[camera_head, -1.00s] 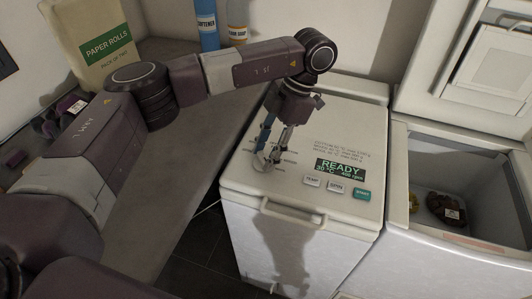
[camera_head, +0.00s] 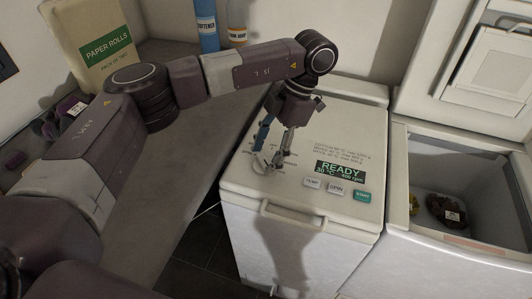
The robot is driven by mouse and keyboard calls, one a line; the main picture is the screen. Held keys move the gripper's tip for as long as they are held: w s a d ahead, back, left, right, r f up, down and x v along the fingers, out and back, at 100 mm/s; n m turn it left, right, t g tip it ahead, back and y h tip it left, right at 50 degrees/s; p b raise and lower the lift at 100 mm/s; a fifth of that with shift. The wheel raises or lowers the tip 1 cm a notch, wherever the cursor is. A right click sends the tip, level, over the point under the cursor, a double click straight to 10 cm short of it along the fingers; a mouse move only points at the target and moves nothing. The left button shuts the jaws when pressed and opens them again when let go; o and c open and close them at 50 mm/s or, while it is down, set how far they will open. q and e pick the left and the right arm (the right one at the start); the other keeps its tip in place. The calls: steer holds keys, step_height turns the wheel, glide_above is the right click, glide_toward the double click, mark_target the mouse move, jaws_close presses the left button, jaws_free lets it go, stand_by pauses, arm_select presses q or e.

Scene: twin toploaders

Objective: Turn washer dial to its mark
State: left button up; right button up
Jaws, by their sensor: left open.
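The white top-loading washer (camera_head: 235,185) stands at the centre with its lid closed. Its dial (camera_head: 259,163) is a small pale round knob at the left of the top panel, partly covered by the fingers. My left gripper (camera_head: 268,161) points down at the dial with its fingers apart. I cannot tell whether the fingers touch the dial. The mark beside the dial is too small to make out. The display (camera_head: 340,172) reads READY, 30 °C, 400 rpm. My right gripper is not in view.
Below the display are the TEMP button (camera_head: 313,183), the SPIN button (camera_head: 336,188) and the green START button (camera_head: 362,195). An open chest-like appliance (camera_head: 400,180) with items inside stands at the right.

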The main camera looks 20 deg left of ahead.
arm_select(q)
steer(key=v, duration=1.2)
steer(key=shift+a, duration=0.1)
